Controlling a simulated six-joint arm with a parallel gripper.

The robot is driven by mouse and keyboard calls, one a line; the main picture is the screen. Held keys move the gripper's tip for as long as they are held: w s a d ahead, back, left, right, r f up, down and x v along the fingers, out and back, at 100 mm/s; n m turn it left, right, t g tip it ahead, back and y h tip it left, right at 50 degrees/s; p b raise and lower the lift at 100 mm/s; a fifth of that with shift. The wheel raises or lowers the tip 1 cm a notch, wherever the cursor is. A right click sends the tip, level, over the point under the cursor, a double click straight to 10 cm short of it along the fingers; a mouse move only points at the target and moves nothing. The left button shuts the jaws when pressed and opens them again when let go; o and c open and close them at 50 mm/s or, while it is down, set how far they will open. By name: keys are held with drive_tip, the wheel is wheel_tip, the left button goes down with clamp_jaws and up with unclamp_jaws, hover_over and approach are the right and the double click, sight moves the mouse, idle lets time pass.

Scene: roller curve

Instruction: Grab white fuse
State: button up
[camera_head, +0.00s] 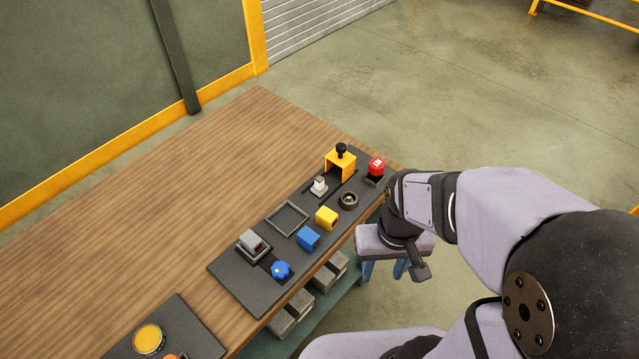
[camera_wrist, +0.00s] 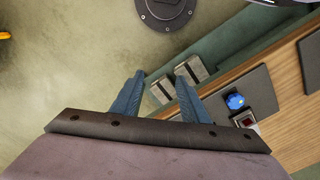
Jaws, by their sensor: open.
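My gripper (camera_head: 383,274) hangs off the bench's right edge, to the right of and below the fuse in the head view. Its two blue fingers point down, apart and empty. They also show apart in the wrist view (camera_wrist: 160,73), over the floor and the bench's lower shelf.
The mat also holds a yellow bracket (camera_head: 341,164) with a black knob, a red button (camera_head: 376,166), a black ring (camera_head: 348,200), a yellow block (camera_head: 327,218), a blue block (camera_head: 308,238), a blue knob (camera_head: 281,270) and a grey switch (camera_head: 252,243). Grey blocks (camera_head: 300,303) sit below the bench edge.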

sight(318, 179)
drive_tip(key=shift+c, duration=0.2)
